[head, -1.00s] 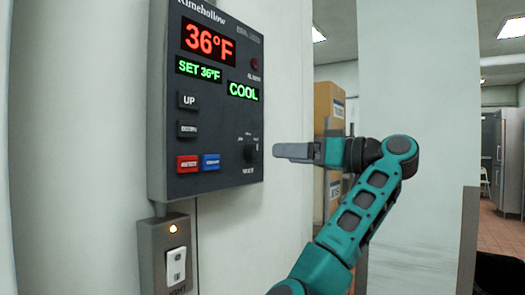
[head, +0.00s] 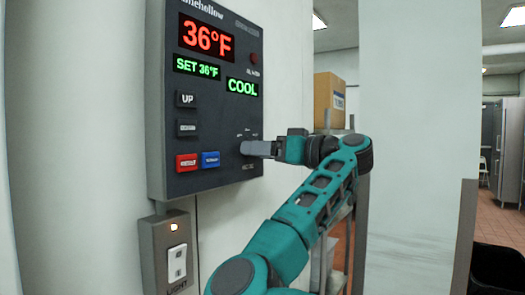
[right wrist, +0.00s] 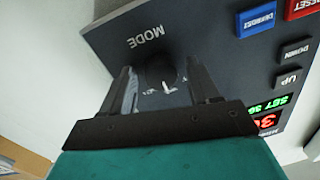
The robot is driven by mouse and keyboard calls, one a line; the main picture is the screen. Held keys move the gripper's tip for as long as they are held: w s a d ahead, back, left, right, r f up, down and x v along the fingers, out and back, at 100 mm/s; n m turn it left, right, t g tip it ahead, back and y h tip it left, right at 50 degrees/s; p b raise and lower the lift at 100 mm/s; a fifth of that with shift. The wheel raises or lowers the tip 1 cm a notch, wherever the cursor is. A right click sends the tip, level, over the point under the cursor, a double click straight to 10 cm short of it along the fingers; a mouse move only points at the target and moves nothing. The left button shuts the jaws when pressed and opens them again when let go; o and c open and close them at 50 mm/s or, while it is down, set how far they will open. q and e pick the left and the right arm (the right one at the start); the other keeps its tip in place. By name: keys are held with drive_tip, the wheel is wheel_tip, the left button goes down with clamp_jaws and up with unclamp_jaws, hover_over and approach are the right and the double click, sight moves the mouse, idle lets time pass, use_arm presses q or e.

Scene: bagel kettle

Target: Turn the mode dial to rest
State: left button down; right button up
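The control panel (head: 207,110) hangs on the wall and reads 36°F, SET 36°F and COOL. Its black mode dial (right wrist: 161,73) shows in the right wrist view beside the word MODE, with a white pointer mark. My right gripper (head: 250,148) reaches the panel's lower right in the head view and covers the dial there. In the right wrist view the fingers (right wrist: 160,75) stand apart, one on each side of the dial, with gaps showing. I cannot tell whether either finger touches it. My left gripper is out of view.
Red (head: 187,162) and blue (head: 210,160) buttons sit left of the dial, below the UP button (head: 186,99). A light switch box (head: 168,252) is mounted under the panel. A shelf with a cardboard box (head: 328,98) stands behind my right arm.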

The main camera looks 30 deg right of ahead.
drive_tip(key=c, duration=0.9)
drive_tip(key=shift+f+m+b, duration=0.25)
drive_tip(key=shift+m+b, duration=0.25)
drive_tip(key=shift+b, duration=0.4)
drive_tip(key=shift+a+r+m+t+b, duration=0.15)
drive_tip(key=shift+m+b, duration=0.1)
drive_tip(key=shift+m, duration=1.1)
drive_tip(key=shift+d+m+t+b, duration=0.1)
drive_tip(key=shift+m+b, duration=0.1)
drive_tip(key=shift+m, duration=1.1)
drive_tip(key=shift+a+r+m+t+b, duration=0.15)
drive_tip(key=shift+m+b, duration=0.1)
drive_tip(key=shift+m, duration=1.1)
drive_tip(key=o, duration=1)
drive_tip(key=shift+o, duration=0.2)
